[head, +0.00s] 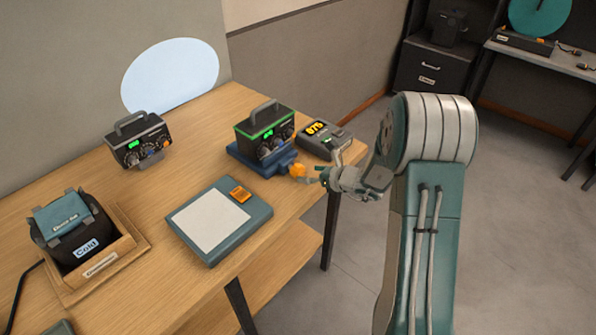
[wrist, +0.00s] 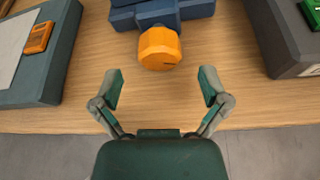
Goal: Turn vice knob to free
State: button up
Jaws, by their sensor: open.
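The vice knob (wrist: 160,48) is an orange, faceted knob on the front of a blue vice (wrist: 180,10). In the wrist view it sits just beyond my gripper (wrist: 160,85), roughly centred between the two fingertips. My gripper is open and empty, with the fingers spread wider than the knob. In the head view the knob (head: 298,170) is at the front of the blue vice (head: 245,160), close to my gripper (head: 318,174). The vice is under a black box with a green edge (head: 265,124). I cannot tell the knob's setting.
A flat teal panel with a white pad (head: 208,222) lies left of the vice. Another black box (head: 138,140) and a wooden tray (head: 118,262) are further left. The table's front edge is below my gripper.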

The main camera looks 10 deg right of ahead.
aim_at(302, 172)
jog(key=shift+x, duration=2.3)
jog(key=shift+d, duration=0.1)
jog(key=c, duration=1.1)
